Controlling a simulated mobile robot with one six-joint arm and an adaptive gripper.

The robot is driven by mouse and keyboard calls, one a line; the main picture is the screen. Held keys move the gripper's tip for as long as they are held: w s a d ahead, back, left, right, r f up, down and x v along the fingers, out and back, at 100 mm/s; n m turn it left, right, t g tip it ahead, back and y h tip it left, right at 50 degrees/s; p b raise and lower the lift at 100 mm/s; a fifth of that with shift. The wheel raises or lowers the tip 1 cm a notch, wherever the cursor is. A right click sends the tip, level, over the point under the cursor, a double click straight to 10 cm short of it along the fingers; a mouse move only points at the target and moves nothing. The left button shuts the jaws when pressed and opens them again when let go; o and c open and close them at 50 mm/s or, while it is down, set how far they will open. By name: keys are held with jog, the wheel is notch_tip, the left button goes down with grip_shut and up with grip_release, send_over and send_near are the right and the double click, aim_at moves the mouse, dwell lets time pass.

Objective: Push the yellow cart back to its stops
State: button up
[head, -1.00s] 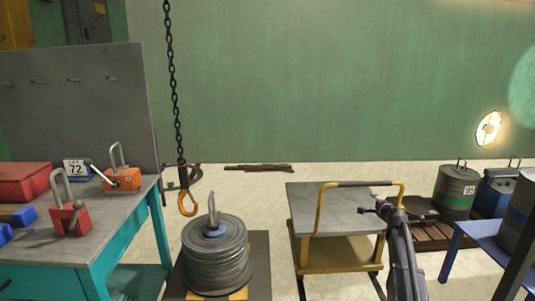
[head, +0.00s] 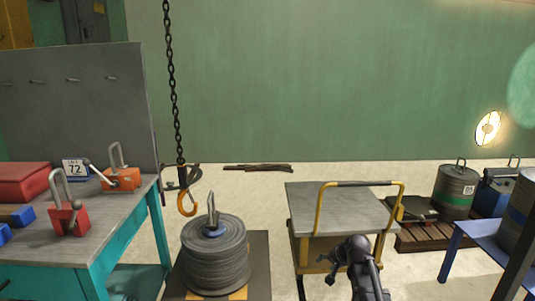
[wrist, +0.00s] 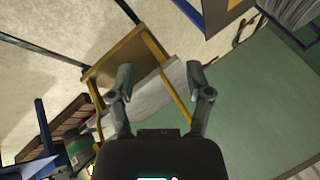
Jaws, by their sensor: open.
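The yellow cart (head: 309,252) has a grey top (head: 335,208) and a yellow push handle (head: 319,212) with a dark grip bar along its upper part. It stands on the floor right of centre. My gripper (head: 331,271) is in front of the cart's near side, below its top, and hides part of its lower frame. In the wrist view the cart (wrist: 128,62) appears tilted beyond the open, empty fingers of my gripper (wrist: 160,77). I cannot tell whether they touch it. The stops are not clearly visible.
A weight stack (head: 216,262) stands left of the cart, with a chain hook (head: 187,203) hanging above it. A teal workbench (head: 100,240) is at far left. A pallet (head: 428,238) with a drum (head: 455,190) and a blue table (head: 480,240) are at right. Floor behind the cart looks open.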

jog(key=s+a+f+n+g+h, duration=0.2)
jog(key=s+n+g, duration=0.1)
jog(key=s, duration=0.8)
jog(key=s+a+f+n+g+h, duration=0.1)
jog(key=s+f+n+g+h, duration=0.15)
jog(key=s, duration=0.85)
notch_tip(320, 180, up, 29)
jog(key=w+p, duration=0.1)
jog(key=p, duration=2.7)
jog(key=shift+r+g+y, duration=0.2)
jog(key=shift+g+y, duration=0.15)
jog(key=shift+a+m, duration=0.1)
jog(key=shift+m, duration=0.15)
